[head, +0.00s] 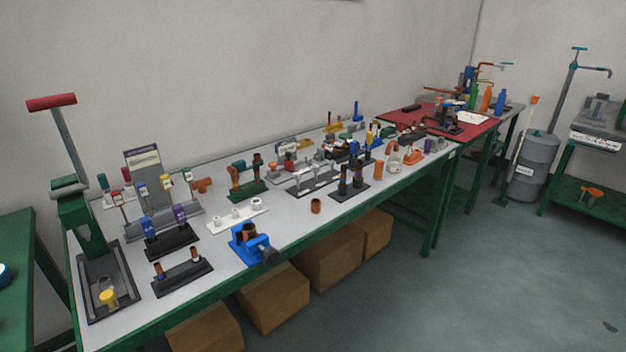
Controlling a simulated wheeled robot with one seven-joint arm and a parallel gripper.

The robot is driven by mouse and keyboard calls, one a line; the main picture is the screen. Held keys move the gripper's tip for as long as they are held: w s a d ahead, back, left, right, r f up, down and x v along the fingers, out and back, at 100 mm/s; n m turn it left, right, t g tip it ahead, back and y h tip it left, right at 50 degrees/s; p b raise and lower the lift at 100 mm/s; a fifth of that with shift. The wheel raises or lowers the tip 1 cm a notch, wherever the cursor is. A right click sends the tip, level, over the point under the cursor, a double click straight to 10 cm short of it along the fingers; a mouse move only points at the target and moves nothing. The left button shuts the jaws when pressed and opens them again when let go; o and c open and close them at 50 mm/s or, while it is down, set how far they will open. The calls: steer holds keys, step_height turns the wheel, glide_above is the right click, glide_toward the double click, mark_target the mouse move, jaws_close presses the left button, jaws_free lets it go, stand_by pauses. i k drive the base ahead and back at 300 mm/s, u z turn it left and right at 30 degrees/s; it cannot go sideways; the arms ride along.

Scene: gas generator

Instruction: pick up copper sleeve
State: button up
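A short copper-brown sleeve (316,206) stands upright by itself on the grey top of the long workbench (289,228), near its front edge. Other copper-coloured cylinders are in view: one in the blue vise (247,246), and thin ones on the dark stand (183,278) at the front left. A taller copper-brown piece (378,169) stands farther right. I cannot tell by sight which of these the task names. My gripper is not in view.
A green press (80,216) with a red handle stands at the bench's left end. A white rack (222,222) and a dark stand with copper-brown tubes (349,190) flank the lone sleeve. Cardboard boxes (330,252) sit below. Open floor (480,270) lies in front.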

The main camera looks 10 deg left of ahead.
mark_target(248, 230)
steer(key=k, duration=1.3)
steer(key=u, duration=0.4)
steer(key=i, duration=0.8)
steer(key=u, duration=1)
steer(key=i, duration=0.85)
steer(key=u, duration=0.25)
